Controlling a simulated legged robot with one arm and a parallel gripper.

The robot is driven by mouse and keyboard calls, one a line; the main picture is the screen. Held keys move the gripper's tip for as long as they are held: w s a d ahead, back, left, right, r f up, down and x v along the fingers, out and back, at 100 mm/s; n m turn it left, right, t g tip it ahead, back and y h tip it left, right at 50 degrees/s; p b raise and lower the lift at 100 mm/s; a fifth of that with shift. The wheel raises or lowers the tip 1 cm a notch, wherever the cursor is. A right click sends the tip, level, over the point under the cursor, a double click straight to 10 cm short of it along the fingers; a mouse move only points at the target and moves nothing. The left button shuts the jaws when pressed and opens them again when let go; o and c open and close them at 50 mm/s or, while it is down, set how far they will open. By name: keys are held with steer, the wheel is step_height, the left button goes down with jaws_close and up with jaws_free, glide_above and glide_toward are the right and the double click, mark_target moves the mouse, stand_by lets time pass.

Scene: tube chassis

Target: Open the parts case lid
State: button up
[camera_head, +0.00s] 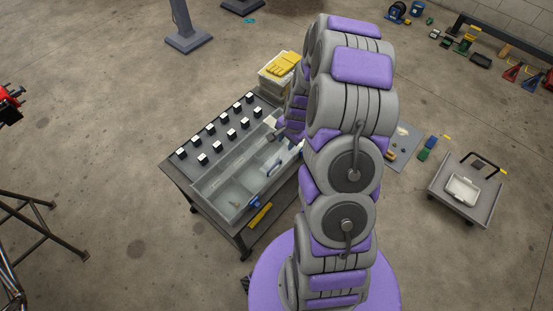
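The parts case (218,191) is a grey, long box with compartments, lying on a dark work table (180,172) left of my arm. A blue latch-like piece (254,202) is at its near corner, and a blue curved handle-like piece (274,169) is along its right side. I cannot tell whether a clear lid covers the compartments. My gripper (283,134) is over the far right part of the case, small and partly hidden by my arm. Whether it touches the case, and whether its fingers are open, cannot be seen.
Several black-and-white blocks (210,131) stand in rows on the table's left part. A pale bin with yellow gloves (284,63) is behind it. A yellow item (260,214) lies low by the near edge. A cart with a white tray (462,190) stands right. Left floor is mostly open.

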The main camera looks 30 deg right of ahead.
mark_target(278, 162)
steer(key=w+f+b, duration=0.1)
steer(key=f, duration=0.4)
steer(key=w+f+b, duration=0.1)
steer(key=f, duration=0.4)
steer(key=w+a+f+b, duration=0.1)
steer(key=f, duration=0.4)
steer(key=shift+f, duration=0.35)
steer(key=shift+a+f, duration=0.2)
steer(key=shift+f, duration=0.2)
steer(key=shift+c, duration=0.4)
steer(key=shift+d, duration=0.1)
jaws_close()
